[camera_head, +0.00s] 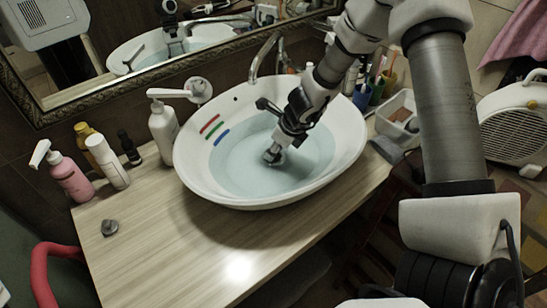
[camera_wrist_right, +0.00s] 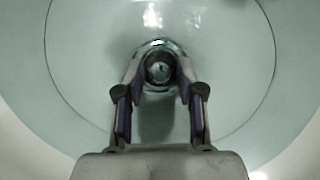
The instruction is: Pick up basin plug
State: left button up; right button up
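The white oval basin (camera_head: 350,125) holds pale blue-green water. My right gripper (camera_head: 272,157) reaches down into the water near the middle of the basin floor. In the right wrist view, the basin plug (camera_wrist_right: 159,68), a small round dark metal piece with a bright rim behind it, lies between the fingertips of my right gripper (camera_wrist_right: 160,58). The fingers stand apart on either side of it; whether they touch it is hard to tell. In the head view the plug is hidden by the gripper. My left gripper is not in view.
A small grey metal piece (camera_head: 110,227) lies on the wooden counter (camera_head: 200,260). A white pump bottle (camera_head: 162,130), a pink bottle (camera_head: 70,180) and other bottles stand left of the basin. The tap (camera_head: 262,52) rises behind it. A white tray (camera_head: 400,118) stands right.

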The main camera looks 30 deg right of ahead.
jog(key=shift+s, duration=0.1)
grip_shut()
jog(key=shift+r+p, duration=0.55)
jog(key=shift+p, duration=0.05)
notch_tip(320, 180, up, 11)
jog(key=p, duration=1.1)
jog(key=a+r+b, duration=0.1)
jog(key=a+b, duration=0.1)
jog(key=a, duration=0.7)
jog(key=s+a+r+b, duration=0.1)
jog(key=a+r+b, duration=0.1)
jog(key=a, duration=0.7)
jog(key=shift+s+b, duration=0.15)
jog(key=shift+b, duration=0.15)
